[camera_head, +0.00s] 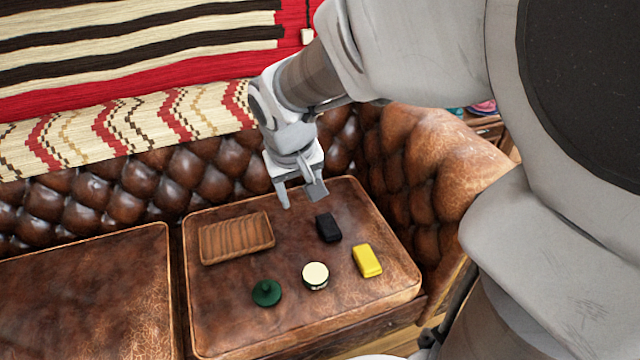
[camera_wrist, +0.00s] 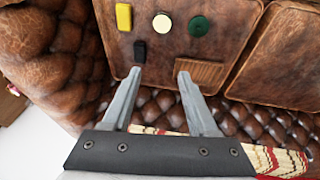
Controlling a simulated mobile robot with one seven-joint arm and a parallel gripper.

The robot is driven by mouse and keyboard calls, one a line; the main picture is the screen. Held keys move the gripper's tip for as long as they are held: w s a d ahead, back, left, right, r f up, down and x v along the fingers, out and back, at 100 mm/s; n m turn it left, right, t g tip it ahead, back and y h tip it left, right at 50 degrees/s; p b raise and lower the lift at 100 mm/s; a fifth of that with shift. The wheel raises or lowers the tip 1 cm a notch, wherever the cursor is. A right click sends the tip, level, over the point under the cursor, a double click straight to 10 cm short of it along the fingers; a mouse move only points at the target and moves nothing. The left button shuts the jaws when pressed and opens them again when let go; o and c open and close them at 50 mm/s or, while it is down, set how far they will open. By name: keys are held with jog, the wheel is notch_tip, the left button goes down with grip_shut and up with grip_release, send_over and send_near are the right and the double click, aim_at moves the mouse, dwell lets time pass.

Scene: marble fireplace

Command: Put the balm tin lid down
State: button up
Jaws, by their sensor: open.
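The green balm tin lid (camera_head: 267,292), round with a small raised knob, rests on the brown leather seat cushion (camera_head: 220,325) near its front. It also shows in the wrist view (camera_wrist: 198,25). The balm tin (camera_head: 315,275), with a cream-coloured top face and dark green side, stands just right of the lid, apart from it. It is also in the wrist view (camera_wrist: 162,24). My gripper (camera_head: 301,196) is open and empty above the back part of the cushion, well away from the lid. Its two spread fingers show in the wrist view (camera_wrist: 159,73).
A ribbed wooden tray (camera_head: 236,238) lies at the cushion's back left, looking empty. A black block (camera_head: 328,228) and a yellow block (camera_head: 367,260) lie to the right. Tufted leather backrest (camera_head: 140,185) and armrest (camera_head: 430,170) rise behind and right. The cushion's front left is clear.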

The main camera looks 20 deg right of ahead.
jog(key=s+r+t+y, duration=0.1)
jog(key=s+r+t, duration=0.1)
jog(key=s+r, duration=0.5)
jog(key=shift+s+d+r+t+y, duration=0.2)
jog(key=shift+s+d+t+y, duration=0.1)
jog(key=shift+s, duration=3.1)
notch_tip(320, 180, up, 18)
jog(key=p, duration=1.7)
jog(key=shift+f+p, duration=0.25)
jog(key=shift+p, duration=0.05)
jog(key=shift+d, duration=0.1)
